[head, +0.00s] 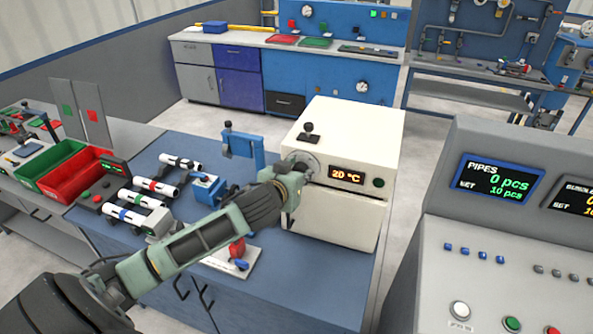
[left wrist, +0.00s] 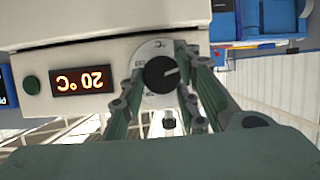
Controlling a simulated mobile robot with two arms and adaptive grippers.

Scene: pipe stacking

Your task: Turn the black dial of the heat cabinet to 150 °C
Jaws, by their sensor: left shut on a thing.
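The heat cabinet (head: 350,128) is a cream box at the right end of the blue bench. Its display (head: 347,175) reads 20 °C, also upside down in the left wrist view (left wrist: 81,81). The black dial (left wrist: 160,74) has a light pointer mark and sits on a pale round scale (left wrist: 152,48); the scale's small print is mostly unreadable. My left gripper (head: 296,173) is at the cabinet's front, left of the display. In the left wrist view its fingers (left wrist: 160,82) are shut on the dial. In the head view the gripper hides the dial. My right gripper is not in view.
A small black lever (head: 309,130) stands on the cabinet's top. A green button (head: 379,182) is right of the display. A blue clamp stand (head: 243,145) and white pipes (head: 140,198) are on the bench to the left. A grey control console (head: 500,230) stands at right.

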